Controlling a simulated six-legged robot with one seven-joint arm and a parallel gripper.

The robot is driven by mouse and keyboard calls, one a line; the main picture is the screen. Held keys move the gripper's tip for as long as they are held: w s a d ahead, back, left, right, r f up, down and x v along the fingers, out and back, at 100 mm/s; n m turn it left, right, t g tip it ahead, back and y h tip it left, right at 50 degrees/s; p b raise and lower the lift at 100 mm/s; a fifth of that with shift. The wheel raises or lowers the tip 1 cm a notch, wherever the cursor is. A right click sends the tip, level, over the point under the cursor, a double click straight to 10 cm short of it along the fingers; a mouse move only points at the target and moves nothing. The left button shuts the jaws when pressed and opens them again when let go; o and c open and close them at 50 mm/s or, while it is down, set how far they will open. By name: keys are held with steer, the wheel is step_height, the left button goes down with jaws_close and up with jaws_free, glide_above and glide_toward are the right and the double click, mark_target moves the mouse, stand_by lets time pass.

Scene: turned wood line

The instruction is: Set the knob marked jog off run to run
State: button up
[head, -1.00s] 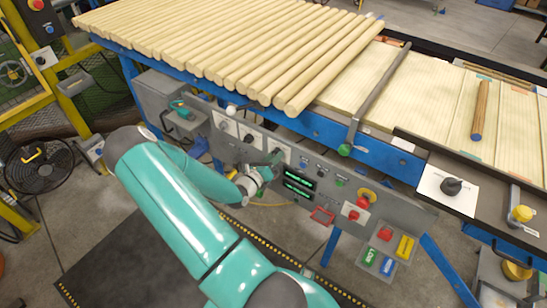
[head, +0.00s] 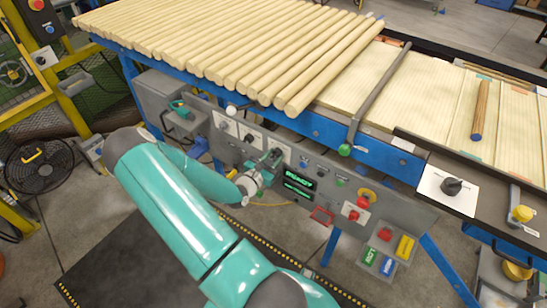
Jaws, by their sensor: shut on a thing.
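My gripper (head: 270,161) is at the front of the grey control panel (head: 330,170), shut on a knob in front of a white plate (head: 284,150). The gripper hides most of this knob, and I cannot read its marks or which way it points. Two other dark knobs sit on white plates to its left, one at the far left (head: 223,125) and one between (head: 249,138). A green-lit display (head: 298,183) is just right of my gripper.
Wooden rods (head: 230,50) lie on the blue-framed conveyor above. Another black knob (head: 452,186) sits on a white plate at right.

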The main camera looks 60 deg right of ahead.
steer(key=shift+r, duration=0.1)
stand_by(0.3)
steer(key=o, duration=1)
steer(key=shift+a, duration=0.1)
steer(key=a, duration=0.4)
steer(key=w+a, duration=0.1)
steer(key=a, duration=0.4)
steer(key=w+a, duration=0.1)
steer(key=a, duration=0.3)
steer(key=shift+w+a, duration=0.1)
steer(key=shift+a, duration=0.1)
steer(key=shift+m, duration=0.3)
